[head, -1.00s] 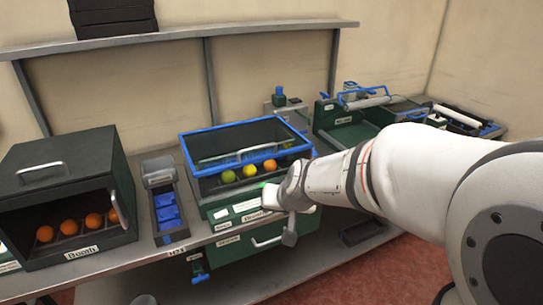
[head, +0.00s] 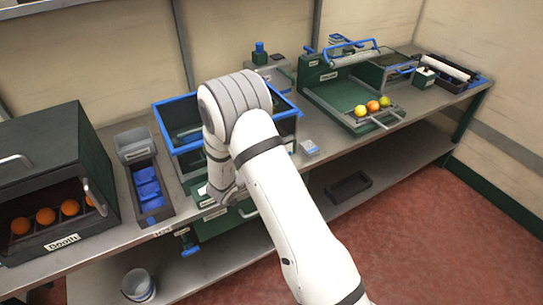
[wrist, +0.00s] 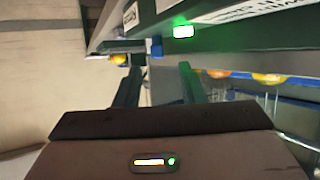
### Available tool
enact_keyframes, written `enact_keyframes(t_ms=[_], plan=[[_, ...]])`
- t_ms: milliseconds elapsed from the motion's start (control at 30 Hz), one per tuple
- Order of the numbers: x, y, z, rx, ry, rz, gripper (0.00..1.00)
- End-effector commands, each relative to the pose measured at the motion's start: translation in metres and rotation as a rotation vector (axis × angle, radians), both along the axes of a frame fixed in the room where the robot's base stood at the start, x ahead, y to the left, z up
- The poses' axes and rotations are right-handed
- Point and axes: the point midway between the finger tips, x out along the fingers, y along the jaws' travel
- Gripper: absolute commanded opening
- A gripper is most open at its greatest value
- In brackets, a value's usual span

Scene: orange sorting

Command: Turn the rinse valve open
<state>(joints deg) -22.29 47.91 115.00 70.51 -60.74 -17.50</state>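A blue handle (head: 190,250) sticks out low under the front edge of the bench, left of the green drawer front; I cannot read its label, so I cannot tell if it is the rinse valve. The blue-rimmed basin (head: 172,106) stands above it, partly hidden by my arm. My gripper's tips are hidden behind my wrist in the head view. A blue piece (wrist: 154,47) on a green bar lies just beyond the tips. A lit green lamp (wrist: 183,31) shows above.
A dark booth (head: 60,165) with oranges stands left, beside a grey bin of blue pieces (head: 148,186). A bucket (head: 138,284) and a black tray (head: 349,187) are on the lower shelf.

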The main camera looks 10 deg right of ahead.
Motion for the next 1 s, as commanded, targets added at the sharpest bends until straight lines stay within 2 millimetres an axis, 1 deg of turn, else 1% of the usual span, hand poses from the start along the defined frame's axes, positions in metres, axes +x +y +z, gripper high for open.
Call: enact_keyframes(t_ms=[33,200,400,567,800,1000], plan=[[0.004,-0.007,-0.002,-0.002,0.001,-0.006,0.36],[0.024,-0.028,-0.011,0.0,0.0,-0.013,0.36],[0.043,-0.046,-0.022,0.001,0.001,-0.015,0.36],[0.049,-0.052,-0.026,0.001,0.0,-0.016,0.36],[0.05,-0.053,-0.027,0.001,0.0,-0.016,0.36],[0.05,-0.053,-0.027,0.001,0.0,-0.017,0.2]])
